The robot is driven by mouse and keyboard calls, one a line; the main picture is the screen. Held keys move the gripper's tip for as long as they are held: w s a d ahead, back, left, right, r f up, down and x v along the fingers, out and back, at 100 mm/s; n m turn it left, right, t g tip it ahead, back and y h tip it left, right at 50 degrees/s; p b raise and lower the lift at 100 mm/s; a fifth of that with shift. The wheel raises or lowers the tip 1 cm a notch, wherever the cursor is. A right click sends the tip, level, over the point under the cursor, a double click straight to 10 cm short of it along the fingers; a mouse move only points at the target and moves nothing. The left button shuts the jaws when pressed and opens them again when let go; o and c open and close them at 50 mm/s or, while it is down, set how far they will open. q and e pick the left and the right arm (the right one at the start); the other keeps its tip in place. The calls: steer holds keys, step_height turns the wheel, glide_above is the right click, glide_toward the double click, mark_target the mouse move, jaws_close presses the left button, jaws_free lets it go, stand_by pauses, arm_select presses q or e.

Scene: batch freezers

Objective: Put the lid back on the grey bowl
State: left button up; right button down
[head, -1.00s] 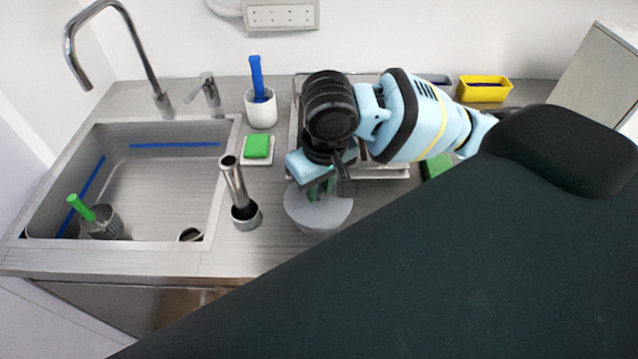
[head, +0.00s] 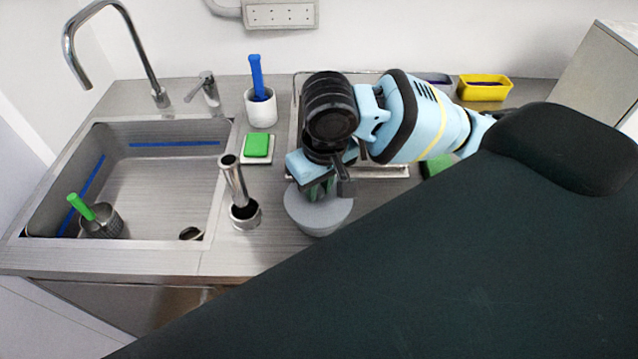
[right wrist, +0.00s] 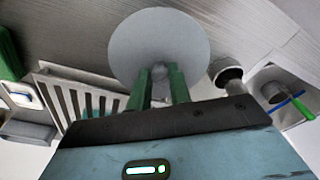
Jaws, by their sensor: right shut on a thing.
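The grey lid (head: 335,212) is a round flat disc over the grey bowl (head: 319,232), which stands on the steel counter. Only a small strip of the bowl shows below the lid's front edge. I cannot tell if the lid rests on the rim or hangs just above it. My right gripper (head: 320,190) points down and is shut on the lid's knob. My left gripper is not in view.
A steel tube-shaped holder (head: 244,214) stands close left of the bowl. A green sponge (head: 257,145) on a white dish and a white cup (head: 261,110) with a blue handle stand behind. The sink (head: 165,190) is at left. A yellow bin (head: 484,88) is at the back right.

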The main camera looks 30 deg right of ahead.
steer(key=c, duration=0.7)
jaws_free()
steer(key=shift+r, duration=3.5)
jaws_close()
